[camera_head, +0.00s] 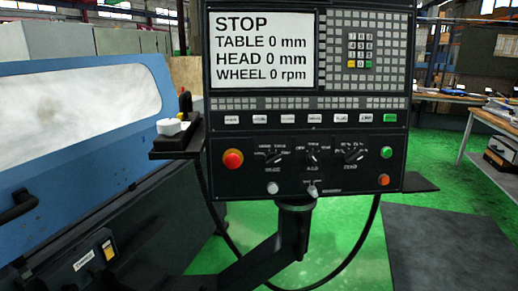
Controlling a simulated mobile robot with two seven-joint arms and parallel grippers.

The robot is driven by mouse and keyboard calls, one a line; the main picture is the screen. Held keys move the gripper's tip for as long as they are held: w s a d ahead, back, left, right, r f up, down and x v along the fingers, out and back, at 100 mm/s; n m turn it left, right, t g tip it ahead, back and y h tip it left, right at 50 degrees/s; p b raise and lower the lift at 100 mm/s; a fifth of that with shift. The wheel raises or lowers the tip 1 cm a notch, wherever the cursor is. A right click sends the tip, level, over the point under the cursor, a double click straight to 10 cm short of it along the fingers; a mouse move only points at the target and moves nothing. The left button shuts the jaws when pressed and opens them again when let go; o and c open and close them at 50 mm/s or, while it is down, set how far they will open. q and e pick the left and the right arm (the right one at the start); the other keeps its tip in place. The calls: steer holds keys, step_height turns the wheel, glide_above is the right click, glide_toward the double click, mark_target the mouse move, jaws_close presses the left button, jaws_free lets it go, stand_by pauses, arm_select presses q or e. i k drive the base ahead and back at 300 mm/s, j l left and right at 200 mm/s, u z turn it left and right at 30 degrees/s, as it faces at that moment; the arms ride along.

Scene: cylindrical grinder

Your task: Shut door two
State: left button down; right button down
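A blue machine door (75,150) with a pale window (75,108) fills the left side of the head view. A dark handle (17,207) sits on it at the far left edge. No label tells whether this is door two, and I cannot tell whether it is fully shut. Neither of my grippers is in view.
A black control panel (310,170) on an arm (255,262) stands in the centre, its screen (262,48) reading STOP. A small dark shelf (178,143) with white items juts out beside it. A workbench (480,125) is at right. Green floor (425,205) and a dark mat (450,248) lie clear at lower right.

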mark_target(79, 108)
steer(key=u, duration=1.3)
steer(key=i+j+z, duration=0.15)
steer(key=i, duration=0.7)
